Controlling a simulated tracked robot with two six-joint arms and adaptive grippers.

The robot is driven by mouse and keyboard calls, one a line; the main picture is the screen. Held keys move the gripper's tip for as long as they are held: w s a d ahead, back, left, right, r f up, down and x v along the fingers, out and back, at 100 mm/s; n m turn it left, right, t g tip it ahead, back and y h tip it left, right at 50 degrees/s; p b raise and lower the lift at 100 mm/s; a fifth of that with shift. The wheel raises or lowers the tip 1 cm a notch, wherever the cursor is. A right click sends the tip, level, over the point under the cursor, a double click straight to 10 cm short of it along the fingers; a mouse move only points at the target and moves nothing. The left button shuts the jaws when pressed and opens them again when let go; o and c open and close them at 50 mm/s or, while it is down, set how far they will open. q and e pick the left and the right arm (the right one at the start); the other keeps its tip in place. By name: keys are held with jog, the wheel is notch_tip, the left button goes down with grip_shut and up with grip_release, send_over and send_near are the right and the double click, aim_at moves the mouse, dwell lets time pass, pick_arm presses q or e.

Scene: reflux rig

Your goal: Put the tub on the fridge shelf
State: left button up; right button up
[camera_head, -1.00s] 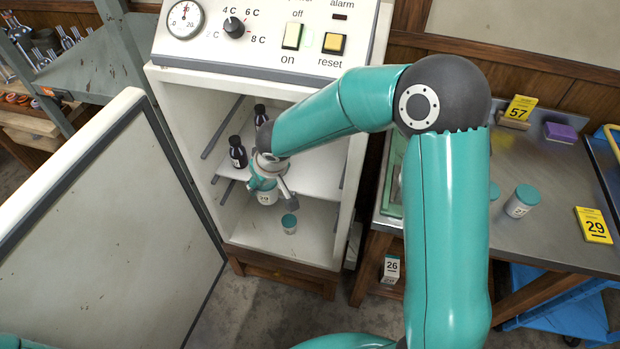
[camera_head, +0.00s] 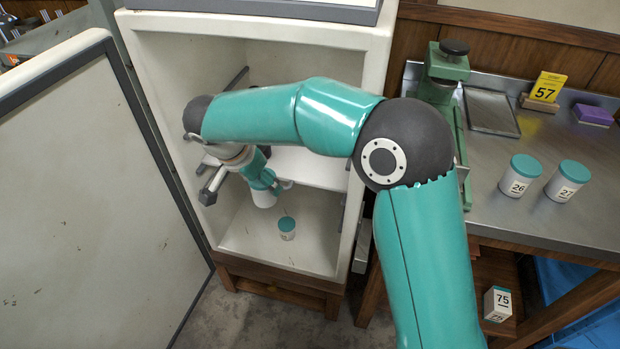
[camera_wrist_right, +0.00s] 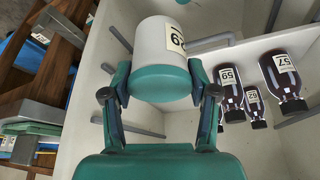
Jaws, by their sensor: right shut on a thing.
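My right gripper (camera_head: 262,184) is inside the open fridge (camera_head: 255,28), shut on a white tub (camera_head: 264,199) with a teal lid. In the right wrist view the tub (camera_wrist_right: 163,36) sits between the two fingers of my right gripper (camera_wrist_right: 157,78), lid toward the palm, with a number label partly turned away. In the head view the tub appears near the front edge of the fridge shelf (camera_head: 312,168); I cannot tell whether it touches it. My arm hides much of the shelf. My left gripper is out of view.
Another teal-lidded tub (camera_head: 287,229) stands on the fridge floor. Dark labelled bottles (camera_wrist_right: 283,80) are close by in the right wrist view. The fridge door (camera_head: 95,190) stands open at left. Tubs 26 (camera_head: 519,177) and 27 (camera_head: 567,181) stand on the bench (camera_head: 540,225).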

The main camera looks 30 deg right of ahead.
jog(key=shift+w+d, duration=0.1)
jog(key=shift+d, duration=0.3)
jog(key=w+d, duration=0.1)
jog(key=d, duration=0.4)
jog(key=w+d+p, duration=0.1)
jog(key=w+d, duration=0.1)
jog(key=d, duration=0.3)
jog(key=w+d, duration=0.2)
jog(key=d, duration=0.3)
jog(key=shift+x, duration=1.8)
jog(key=shift+s+f, duration=0.15)
jog(key=o, duration=1.2)
jog(key=shift+c, duration=0.2)
jog(key=shift+a, duration=0.1)
